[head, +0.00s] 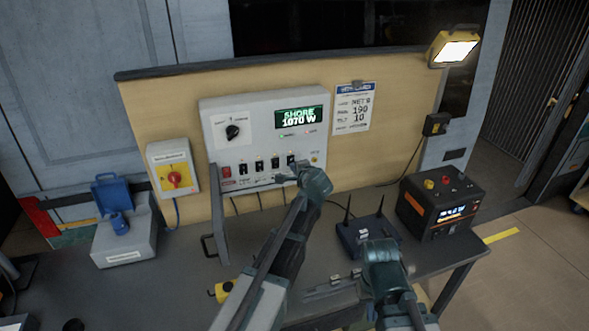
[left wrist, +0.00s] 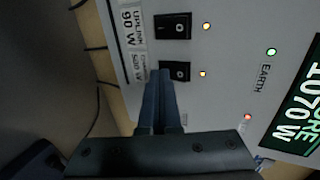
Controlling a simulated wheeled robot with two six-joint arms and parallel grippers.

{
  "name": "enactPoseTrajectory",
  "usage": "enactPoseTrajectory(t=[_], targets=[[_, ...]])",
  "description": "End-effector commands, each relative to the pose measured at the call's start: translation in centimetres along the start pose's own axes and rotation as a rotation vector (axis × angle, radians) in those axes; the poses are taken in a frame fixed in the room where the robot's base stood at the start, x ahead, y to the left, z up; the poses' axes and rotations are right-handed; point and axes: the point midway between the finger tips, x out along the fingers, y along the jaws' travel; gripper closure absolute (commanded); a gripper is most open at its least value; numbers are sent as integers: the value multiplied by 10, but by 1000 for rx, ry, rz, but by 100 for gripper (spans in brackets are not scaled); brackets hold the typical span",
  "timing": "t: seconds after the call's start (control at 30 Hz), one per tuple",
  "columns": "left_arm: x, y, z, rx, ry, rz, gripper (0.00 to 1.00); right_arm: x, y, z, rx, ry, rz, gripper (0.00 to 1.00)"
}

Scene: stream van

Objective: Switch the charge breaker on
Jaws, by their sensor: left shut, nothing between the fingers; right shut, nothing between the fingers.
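The charge breaker is the black rocker switch (left wrist: 180,71) beside the "CHARGE" label in the left wrist view, with a lit amber lamp at its side. In the head view it is the rightmost switch (head: 291,160) in the row on the white panel (head: 262,103). My left gripper (head: 279,179) is shut and empty at the panel face. In the left wrist view its fingertips (left wrist: 162,75) overlap the edge of the charge rocker; I cannot tell whether they touch it. My right gripper (head: 310,288) is shut and empty, low over the bench.
A red-knobbed isolator (head: 174,177) and a grey box with a blue lid (head: 124,238) are at left.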

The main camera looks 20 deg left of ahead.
Motion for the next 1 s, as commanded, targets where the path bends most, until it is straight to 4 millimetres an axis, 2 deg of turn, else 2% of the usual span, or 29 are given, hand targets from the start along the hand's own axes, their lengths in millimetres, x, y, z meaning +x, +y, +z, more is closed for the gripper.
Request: enactPoseTrajectory(t=[0.43, 0.8, 1.0], targets=[[-5, -17, 0, 1, 0, -3, 100, -17, 2, 1, 0, 0, 0, 100], [-6, -16, 0, 1, -1, -3, 100, -16, 2, 1, 0, 0, 0, 100], [-22, -12, 9, 1, 0, -2, 100, -20, 2, 1, 0, 0, 0, 100]])
